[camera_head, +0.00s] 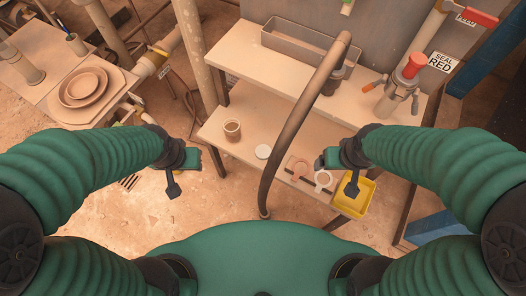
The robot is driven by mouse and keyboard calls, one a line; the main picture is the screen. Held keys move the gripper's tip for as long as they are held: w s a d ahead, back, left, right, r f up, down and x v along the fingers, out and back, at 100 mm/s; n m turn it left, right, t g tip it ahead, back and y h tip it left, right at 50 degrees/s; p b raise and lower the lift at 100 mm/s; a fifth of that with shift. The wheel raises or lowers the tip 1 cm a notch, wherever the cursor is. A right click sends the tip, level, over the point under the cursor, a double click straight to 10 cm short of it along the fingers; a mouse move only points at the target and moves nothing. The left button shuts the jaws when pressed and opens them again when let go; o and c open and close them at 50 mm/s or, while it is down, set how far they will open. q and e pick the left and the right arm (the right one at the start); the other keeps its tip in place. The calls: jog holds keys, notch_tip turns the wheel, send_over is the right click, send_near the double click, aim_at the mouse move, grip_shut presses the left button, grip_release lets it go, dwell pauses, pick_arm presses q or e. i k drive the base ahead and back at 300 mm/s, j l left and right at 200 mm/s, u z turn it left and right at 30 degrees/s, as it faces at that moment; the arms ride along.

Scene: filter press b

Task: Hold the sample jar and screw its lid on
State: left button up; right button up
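The sample jar (232,130) stands upright on the lower wooden shelf, with brown contents visible at its open mouth. A pale round lid (263,151) lies flat on the same shelf, a short way to the right and nearer to me. My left gripper (184,174) is open and empty, left of the jar and off the shelf's near left edge. My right gripper (338,174) is open and empty, to the right of the lid, over the shelf's near right part. Neither gripper touches the jar or the lid.
A thick dark hose (299,120) arches down in front of the shelf, between the lid and my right gripper. The upper shelf (262,77) holds a metal tray (297,44). Plates (82,86) stand on a table at left.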

aim_at(232, 130)
jog(key=i+j, duration=0.1)
jog(key=j, duration=0.2)
jog(key=i+j, duration=0.1)
jog(key=j, duration=0.55)
jog(key=i+j+z, duration=0.1)
jog(key=j+z, duration=0.15)
jog(key=z, duration=1.8)
